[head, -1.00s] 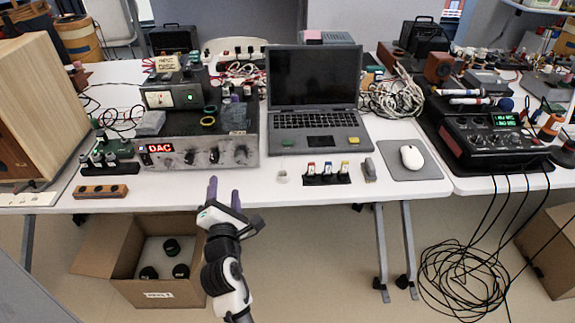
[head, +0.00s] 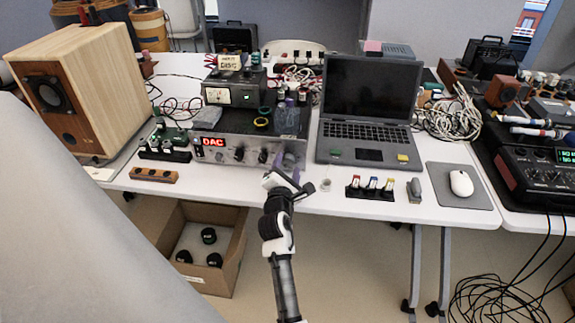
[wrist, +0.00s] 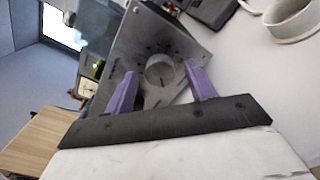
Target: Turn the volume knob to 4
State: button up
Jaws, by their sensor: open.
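The silver front panel of the audio unit with the red DAC label (head: 213,142) faces me at the table's front edge. Several knobs line the panel, among them a dark one (head: 239,154). In the wrist view a round silver knob (wrist: 160,70) with tick marks around it sits on the panel (wrist: 150,30). I cannot read the marks or its setting. My gripper (head: 289,160) is at the panel's right end. In the wrist view its purple fingers (wrist: 159,74) are open, one on each side of the silver knob. I cannot tell whether they touch it.
A laptop (head: 370,115) stands right of the unit. Coloured-top small items (head: 371,187) lie along the front edge, near a mouse (head: 461,184) on its pad. A wooden speaker (head: 85,85) stands left. A cardboard box (head: 235,255) with black round items sits below the table.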

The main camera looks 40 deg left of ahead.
jog(key=shift+w+a, duration=0.15)
jog(key=shift+w, duration=0.1)
jog(key=c, duration=1)
jog(key=shift+o, duration=0.2)
